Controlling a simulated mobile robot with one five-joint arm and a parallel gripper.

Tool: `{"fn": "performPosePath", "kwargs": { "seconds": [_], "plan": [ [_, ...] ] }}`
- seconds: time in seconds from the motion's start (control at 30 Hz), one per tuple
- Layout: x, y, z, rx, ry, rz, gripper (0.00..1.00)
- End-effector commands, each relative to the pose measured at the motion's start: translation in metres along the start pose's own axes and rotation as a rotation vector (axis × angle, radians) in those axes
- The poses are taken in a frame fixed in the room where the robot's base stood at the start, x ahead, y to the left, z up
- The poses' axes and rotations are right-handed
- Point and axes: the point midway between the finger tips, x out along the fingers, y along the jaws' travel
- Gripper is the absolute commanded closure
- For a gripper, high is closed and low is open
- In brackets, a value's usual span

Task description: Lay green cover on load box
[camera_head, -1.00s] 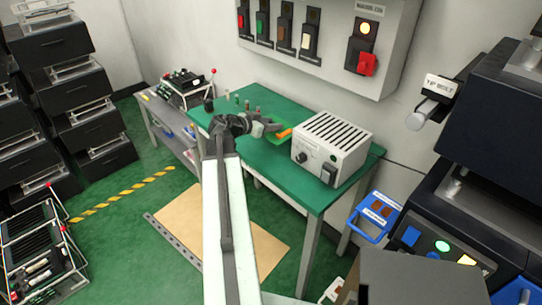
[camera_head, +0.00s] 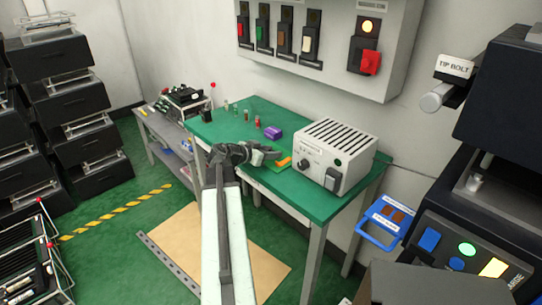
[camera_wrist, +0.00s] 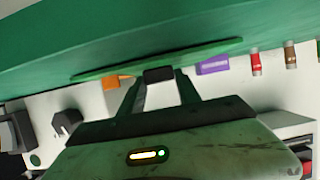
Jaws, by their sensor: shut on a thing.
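The green cover (camera_wrist: 205,50) is a thin flat plate, seen nearly edge-on in the wrist view. My gripper (camera_wrist: 159,76) is shut on the dark grip at its middle. In the head view my gripper (camera_head: 268,153) is over the front of the green table, left of the load box. The cover is hard to pick out there, green against green. The load box (camera_head: 335,152) is a pale box with a slotted top, a knob and a dark switch, standing on the table's right part. The cover is beside it, apart from its top.
An orange piece (camera_head: 284,162) is between my gripper and the load box. A purple block (camera_head: 273,133) and several small cylinders (camera_head: 246,115) stand behind on the green table (camera_head: 285,190). A wall panel (camera_head: 330,70) with switches hangs above. A blue-handled item (camera_head: 380,220) is at right.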

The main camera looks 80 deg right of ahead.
Motion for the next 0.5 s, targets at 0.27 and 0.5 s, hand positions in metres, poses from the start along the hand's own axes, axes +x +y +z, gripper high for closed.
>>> {"fn": "performPosePath", "kwargs": {
  "seconds": [0.27,0.5],
  "plan": [
    [0.0012,0.0003,0.0021,0.000,0.000,0.001,0.39],
    [0.0000,0.0006,-0.0017,0.000,0.000,0.001,0.39]
  ]
}}
